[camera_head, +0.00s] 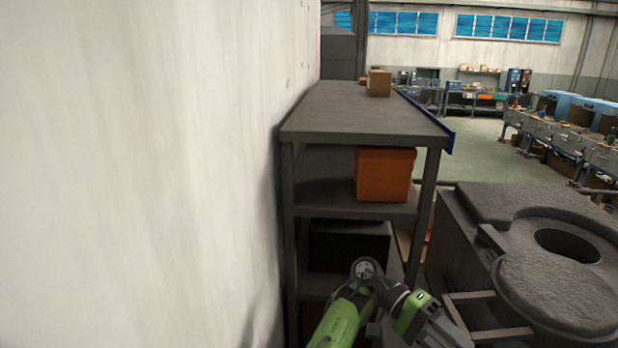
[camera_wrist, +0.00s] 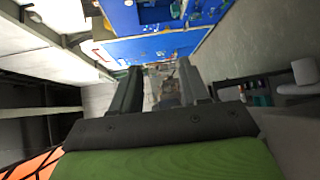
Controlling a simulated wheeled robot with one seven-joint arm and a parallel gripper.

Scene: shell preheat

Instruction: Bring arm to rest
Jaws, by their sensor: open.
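My green and dark grey arm (camera_head: 342,318) shows at the bottom middle of the head view, folded in front of a dark shelf unit (camera_head: 365,108). My gripper (camera_wrist: 160,70) shows in the wrist view with its two dark fingers apart. I see nothing held between them, only distant background. In the head view the gripper end points down to the right, beside the furnace-like block, and its fingertips are not clear there.
A pale wall (camera_head: 140,170) fills the left. The shelf carries an orange box (camera_head: 384,175) and a small brown box (camera_head: 379,83). A dark block with a round opening (camera_head: 520,215) stands at right. Open floor (camera_head: 470,150) lies beyond; workbenches (camera_head: 560,140) stand further right.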

